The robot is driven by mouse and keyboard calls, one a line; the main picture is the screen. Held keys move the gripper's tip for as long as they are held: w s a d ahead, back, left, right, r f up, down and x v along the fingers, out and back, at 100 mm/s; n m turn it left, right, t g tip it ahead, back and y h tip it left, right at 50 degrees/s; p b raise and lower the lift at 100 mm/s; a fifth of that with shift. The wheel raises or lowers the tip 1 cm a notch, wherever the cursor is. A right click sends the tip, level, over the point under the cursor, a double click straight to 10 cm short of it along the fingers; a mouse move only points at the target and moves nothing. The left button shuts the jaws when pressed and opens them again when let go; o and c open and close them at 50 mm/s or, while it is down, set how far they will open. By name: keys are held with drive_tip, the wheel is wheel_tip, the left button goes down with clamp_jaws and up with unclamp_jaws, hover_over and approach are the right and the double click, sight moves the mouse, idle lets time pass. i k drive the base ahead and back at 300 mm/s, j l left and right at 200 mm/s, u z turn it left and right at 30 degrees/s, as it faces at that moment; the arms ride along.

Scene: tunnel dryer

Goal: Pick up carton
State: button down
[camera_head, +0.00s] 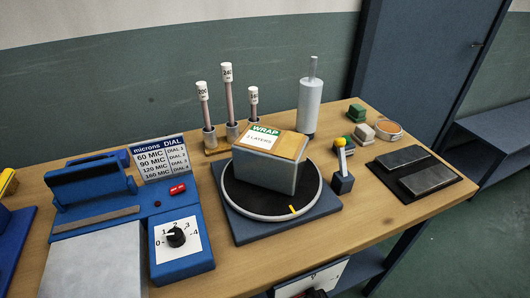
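The carton (264,176) is a grey box with a tan top. It sits on a round dark turntable (238,205) with a pale rim and a yellow mark at the front, mounted on a blue-grey base. A white and green label (262,138) on the carton's top reads WRAP and what looks like 2 LAYERS. Its underside is hidden. I cannot make out my gripper in this view, and nothing is seen touching the carton.
A blue sealing machine (182,228) with a dial stands left, beside a microns chart (161,158). Several capped rods (229,92) and a grey cylinder (310,107) stand behind the carton. A yellow-knobbed lever (343,180) is close on its right. Dark plates (426,179) lie farther right.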

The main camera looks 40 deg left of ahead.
sight(273, 159)
drive_tip(key=u, duration=1.5)
drive_tip(key=i+z, duration=0.3)
drive_tip(key=z, duration=0.2)
